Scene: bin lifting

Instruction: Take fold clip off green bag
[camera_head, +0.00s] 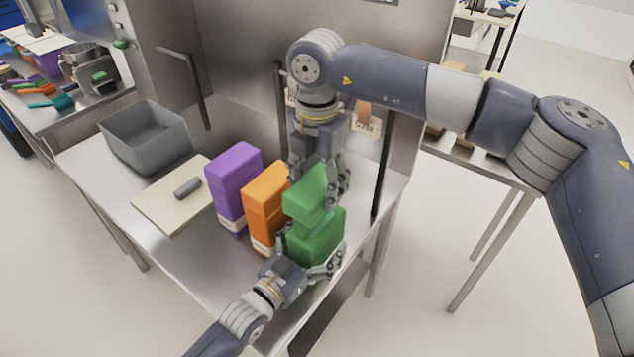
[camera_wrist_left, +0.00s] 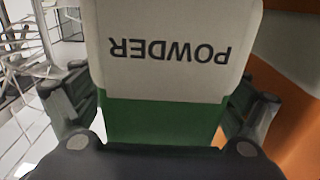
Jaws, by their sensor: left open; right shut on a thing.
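The green bag (camera_head: 316,240) stands at the front right of the steel table, its upper part (camera_head: 306,198) tilted against its lower part. My right gripper (camera_head: 320,182) comes down from above and is shut on the upper part of the green bag. My left gripper (camera_head: 308,256) is low at the near side of the bag, open, with a finger on each side. In the left wrist view the white-and-green bag face (camera_wrist_left: 165,120), with upside-down "POWDER" lettering, lies between the open fingers (camera_wrist_left: 163,88). Finger contact cannot be told. I cannot make out the fold clip.
An orange bag (camera_head: 264,205) stands close left of the green bag, with a purple bag (camera_head: 232,180) beyond it. A cutting board (camera_head: 160,213) with a grey cylinder (camera_head: 187,187) and a grey bin (camera_head: 145,140) are further left. The table's front edge is near my left gripper.

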